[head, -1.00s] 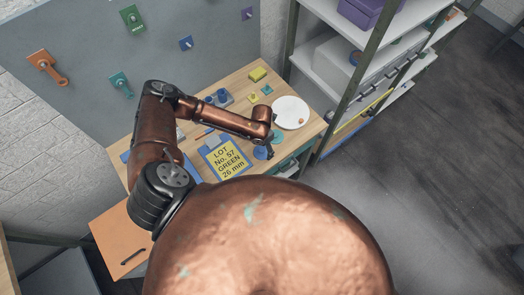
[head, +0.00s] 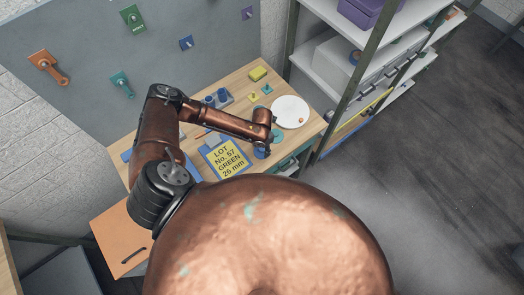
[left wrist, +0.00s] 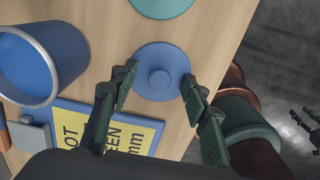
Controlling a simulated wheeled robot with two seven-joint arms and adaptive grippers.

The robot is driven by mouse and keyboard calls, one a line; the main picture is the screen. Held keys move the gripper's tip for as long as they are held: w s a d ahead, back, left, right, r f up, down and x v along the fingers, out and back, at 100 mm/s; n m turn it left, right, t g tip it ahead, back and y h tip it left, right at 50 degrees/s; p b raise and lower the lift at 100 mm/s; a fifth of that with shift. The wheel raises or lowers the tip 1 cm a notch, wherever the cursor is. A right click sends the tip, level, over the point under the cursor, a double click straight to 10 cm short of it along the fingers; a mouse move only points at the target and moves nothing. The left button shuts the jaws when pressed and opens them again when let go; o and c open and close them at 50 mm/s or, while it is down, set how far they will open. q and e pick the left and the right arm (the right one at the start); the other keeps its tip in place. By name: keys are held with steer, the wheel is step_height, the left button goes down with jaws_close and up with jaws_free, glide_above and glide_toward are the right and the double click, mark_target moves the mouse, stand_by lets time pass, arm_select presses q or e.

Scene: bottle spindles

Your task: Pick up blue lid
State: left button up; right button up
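The blue lid (left wrist: 160,78) is a round disc with a raised knob in its middle. It lies on the wooden table, and in the head view it shows partly (head: 259,154) beside my left gripper. My left gripper (left wrist: 158,88) is open, with one dark green finger to each side of the lid in the left wrist view. I cannot tell whether either finger touches it. In the head view the left gripper (head: 267,147) points down at the lid. Dark green parts at the right edge of the left wrist view may be my right gripper (left wrist: 306,128); its state is unclear.
A teal lid (left wrist: 162,4) lies just beyond the blue one. A blue cup (left wrist: 42,62) stands to the left. A clipboard with a yellow lot card (head: 224,158) lies nearby. A white plate (head: 291,110) and a yellow block (head: 258,74) are farther back. The table's edge is close on the right.

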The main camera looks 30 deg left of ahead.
arm_select(q)
steer(key=c, duration=0.9)
